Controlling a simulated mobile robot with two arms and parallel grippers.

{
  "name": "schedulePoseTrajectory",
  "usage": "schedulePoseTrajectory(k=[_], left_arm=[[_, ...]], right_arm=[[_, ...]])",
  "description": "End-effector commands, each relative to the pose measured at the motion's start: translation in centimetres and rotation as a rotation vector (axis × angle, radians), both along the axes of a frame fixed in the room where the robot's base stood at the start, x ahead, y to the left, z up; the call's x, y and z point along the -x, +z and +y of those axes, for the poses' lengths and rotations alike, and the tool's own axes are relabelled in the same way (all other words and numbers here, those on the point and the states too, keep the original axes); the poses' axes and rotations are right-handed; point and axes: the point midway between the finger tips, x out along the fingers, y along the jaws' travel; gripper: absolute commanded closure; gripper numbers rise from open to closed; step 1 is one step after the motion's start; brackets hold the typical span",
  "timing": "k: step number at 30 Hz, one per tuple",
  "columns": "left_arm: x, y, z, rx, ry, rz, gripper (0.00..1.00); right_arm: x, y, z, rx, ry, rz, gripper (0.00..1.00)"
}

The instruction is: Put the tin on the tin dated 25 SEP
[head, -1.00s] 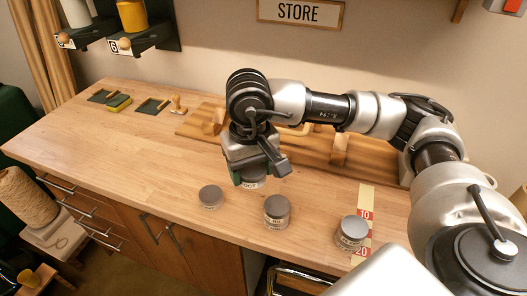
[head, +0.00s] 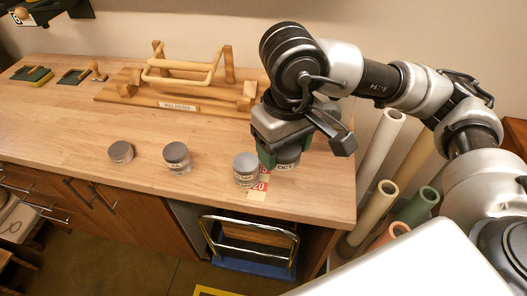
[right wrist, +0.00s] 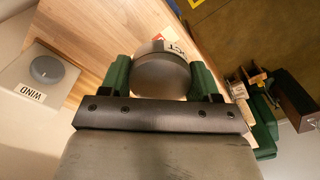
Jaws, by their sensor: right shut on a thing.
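My right gripper (head: 281,160) is shut on a grey-lidded tin (head: 289,163) whose label shows "OCT". In the right wrist view the gripper (right wrist: 160,80) has its green fingers on both sides of the held tin (right wrist: 162,70). Three similar tins stand upright along the front of the table: a left tin (head: 121,152), a middle tin (head: 177,157) and a right tin (head: 246,170). Their labels are too small to read, so I cannot tell which says 25 SEP. The held tin is close to the right of the right tin. My left gripper is out of view.
The wooden table (head: 70,130) has clear room left of the tins. A wooden rack (head: 180,92) stands behind them. A numbered strip (head: 258,191) lies by the right tin. Rolled tubes (head: 382,140) stand beyond the table's right edge. A "WIND" plate (right wrist: 32,92) shows in the right wrist view.

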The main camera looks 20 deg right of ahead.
Motion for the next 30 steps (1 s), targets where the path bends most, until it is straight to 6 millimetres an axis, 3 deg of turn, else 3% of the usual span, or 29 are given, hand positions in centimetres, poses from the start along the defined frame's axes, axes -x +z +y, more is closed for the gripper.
schedulePoseTrajectory(k=[6, 13, 19, 25, 30], left_arm=[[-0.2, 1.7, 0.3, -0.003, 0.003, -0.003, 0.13], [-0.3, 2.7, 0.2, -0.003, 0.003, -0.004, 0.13], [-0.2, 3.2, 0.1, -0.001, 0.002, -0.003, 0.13], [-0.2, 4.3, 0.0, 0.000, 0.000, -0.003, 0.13], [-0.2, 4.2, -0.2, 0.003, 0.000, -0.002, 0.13]], right_arm=[[-4.7, -2.7, 2.0, 0.001, -0.003, 0.006, 0.63], [-8.4, -5.3, 3.4, 0.001, -0.003, 0.003, 0.63], [-9.2, -6.6, 3.7, 0.001, -0.002, 0.004, 0.63], [-9.2, -9.3, 3.7, 0.002, -0.002, 0.003, 0.63], [-9.2, -10.0, 3.7, 0.002, -0.002, 0.001, 0.63]])
